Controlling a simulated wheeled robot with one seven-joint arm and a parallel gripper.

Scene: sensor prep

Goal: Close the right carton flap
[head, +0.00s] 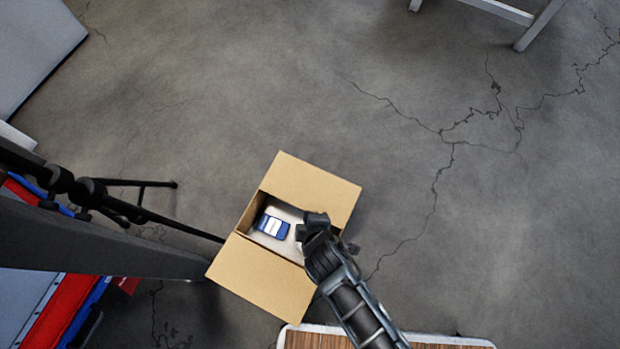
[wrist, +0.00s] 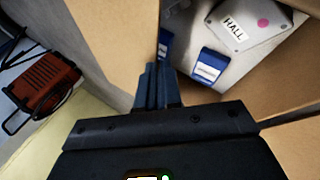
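The open cardboard carton (head: 250,212) sits on the floor in the head view. One flap (head: 312,183) spreads out at its upper right and another (head: 260,278) at its lower left. I cannot tell which is the one called right. My gripper (head: 308,228) is over the carton's right part and hides that corner. In the wrist view its fingers (wrist: 156,86) are together with nothing seen between them, close beside a cardboard panel (wrist: 125,35); contact is unclear. Inside lie a blue-and-white packet (head: 271,227) and a white item marked HALL (wrist: 240,25).
A dark stand with a thin leg (head: 150,215) reaches to the carton's left side. A wood-topped surface (head: 320,340) lies below the carton. A red object with a black handle (wrist: 45,85) shows in the wrist view. The cracked floor (head: 500,200) to the right is clear.

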